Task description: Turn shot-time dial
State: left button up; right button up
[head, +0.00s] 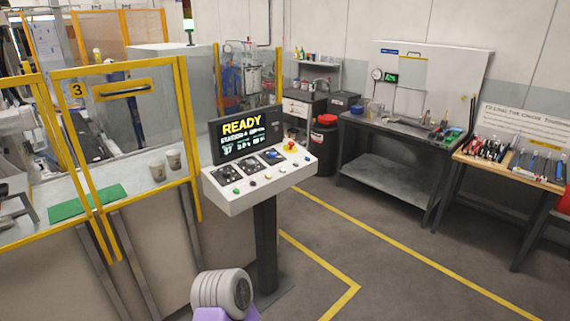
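A control console (263,184) stands on a dark post ahead of me. Its black screen (246,136) shows READY in yellow with smaller lines below. I cannot read which one is the shot-time dial. Small coloured buttons run along the panel front, and a red knob on yellow (291,146) is at its right. Neither gripper is in view. A grey rounded part and a purple part, likely mine, show at the bottom.
A yellow-framed guard (187,130) with clear panels closes off the machine cell at left; two cups (158,171) and a green mat (86,202) are behind it. Workbenches (405,125) line the back right. Grey floor with yellow lines is clear right of the console.

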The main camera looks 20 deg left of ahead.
aim_at(251, 163)
jog(key=z, duration=0.15)
jog(key=i, duration=1.35)
jog(key=u, duration=1.1)
jog(key=i, duration=0.95)
jog(key=u, duration=1.05)
